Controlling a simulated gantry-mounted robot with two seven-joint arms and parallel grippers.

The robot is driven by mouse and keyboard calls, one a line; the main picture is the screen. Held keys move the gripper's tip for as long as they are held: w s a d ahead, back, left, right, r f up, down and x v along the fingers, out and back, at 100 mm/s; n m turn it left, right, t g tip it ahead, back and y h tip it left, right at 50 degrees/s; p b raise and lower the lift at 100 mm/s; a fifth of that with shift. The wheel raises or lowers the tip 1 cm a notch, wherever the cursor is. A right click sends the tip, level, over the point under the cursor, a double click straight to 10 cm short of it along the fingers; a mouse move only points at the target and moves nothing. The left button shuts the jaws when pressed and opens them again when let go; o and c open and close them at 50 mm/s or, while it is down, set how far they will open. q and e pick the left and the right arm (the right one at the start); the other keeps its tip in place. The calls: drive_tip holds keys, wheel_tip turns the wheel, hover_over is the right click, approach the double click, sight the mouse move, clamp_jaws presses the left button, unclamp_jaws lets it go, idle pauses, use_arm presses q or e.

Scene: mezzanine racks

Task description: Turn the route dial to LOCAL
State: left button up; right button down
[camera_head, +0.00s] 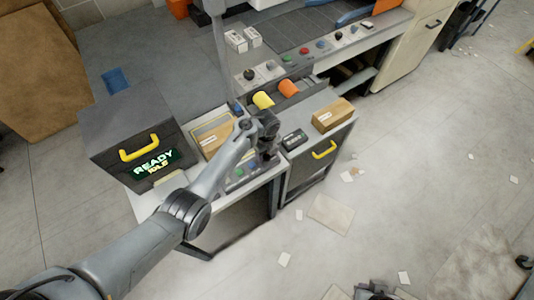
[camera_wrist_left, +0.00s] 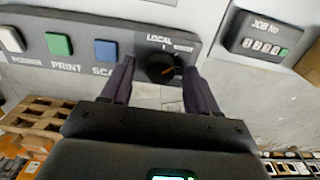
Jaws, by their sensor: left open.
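The orange mark points to the right, away from LOCAL. My left gripper (camera_wrist_left: 160,72) is open, with one finger on each side of the dial; contact is unclear. In the head view my left gripper (camera_head: 267,150) hides the dial. A dark part, seemingly my right gripper (camera_head: 374,291), shows at the bottom edge.
White, green PRINT and blue SCAN (camera_wrist_left: 105,50) buttons sit left of the dial. A JOB No counter (camera_wrist_left: 262,42) stands to the right. In the head view a dark READY box (camera_head: 135,130), cardboard boxes (camera_head: 333,115) and yellow and orange rolls (camera_head: 263,100) surround the arm.

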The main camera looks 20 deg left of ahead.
use_arm(q)
drive_tip(key=shift+f, duration=0.15)
drive_tip(key=c, duration=1)
drive_tip(key=shift+c, duration=0.2)
drive_tip(key=shift+n+p, duration=0.55)
drive_tip(key=shift+n, duration=0.05)
drive_tip(key=shift+r+n+p, duration=0.2)
drive_tip(key=shift+n+p, duration=0.45)
drive_tip(key=shift+n, duration=0.55)
drive_tip(key=n+p, duration=0.1)
drive_tip(key=n, duration=0.3)
drive_tip(key=shift+f+n+p, duration=0.1)
drive_tip(key=shift+n+p, duration=0.25)
drive_tip(key=shift+n, duration=0.25)
